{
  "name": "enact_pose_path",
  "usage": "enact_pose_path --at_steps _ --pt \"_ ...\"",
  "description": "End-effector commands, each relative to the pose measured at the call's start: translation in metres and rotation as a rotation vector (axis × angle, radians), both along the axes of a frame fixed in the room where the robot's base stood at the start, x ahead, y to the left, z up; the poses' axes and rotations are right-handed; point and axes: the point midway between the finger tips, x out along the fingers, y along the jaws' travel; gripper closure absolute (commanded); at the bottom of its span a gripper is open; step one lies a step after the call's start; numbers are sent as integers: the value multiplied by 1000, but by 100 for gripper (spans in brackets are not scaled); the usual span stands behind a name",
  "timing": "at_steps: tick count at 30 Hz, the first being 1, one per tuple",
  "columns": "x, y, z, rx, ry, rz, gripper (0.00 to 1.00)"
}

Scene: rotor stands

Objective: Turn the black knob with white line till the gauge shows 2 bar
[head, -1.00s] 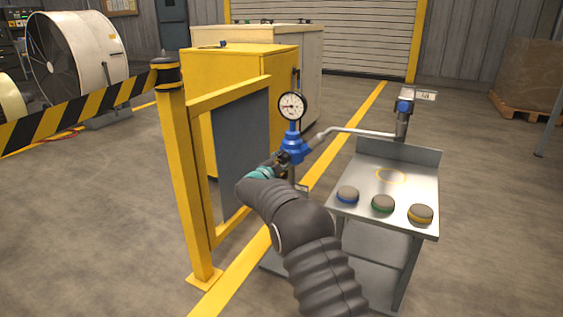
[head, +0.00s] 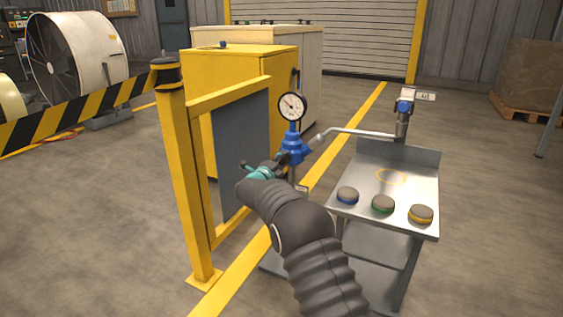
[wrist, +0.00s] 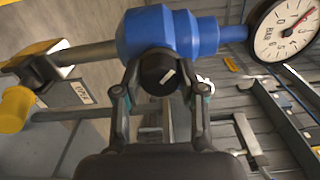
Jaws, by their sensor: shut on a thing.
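The black knob with white line (wrist: 157,70) faces the wrist camera on the front of the blue regulator (wrist: 190,32). Its white line is tilted. My gripper (wrist: 160,90) has a finger on each side of the knob and is shut on it. In the head view the gripper (head: 266,171) reaches the blue regulator (head: 294,150), and the knob is hidden. The white round gauge (head: 292,106) stands upright above the regulator, its needle pointing up and left. The gauge (wrist: 284,27) is partly cut off in the wrist view; I cannot read an exact value.
A yellow post (head: 181,185) and framed grey panel (head: 241,152) stand close left of my arm. A metal stand (head: 412,190) with blue, green and yellow-ringed knobs is at right. A yellow cabinet (head: 235,85) stands behind.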

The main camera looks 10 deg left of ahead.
Motion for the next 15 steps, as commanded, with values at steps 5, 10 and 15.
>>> enact_pose_path --at_steps 5,10,15 --pt "0 0 -1 10 -2 -1 94" --pt "0 0 -1 10 -2 -1 94" --pt "0 0 -1 10 -2 -1 47"
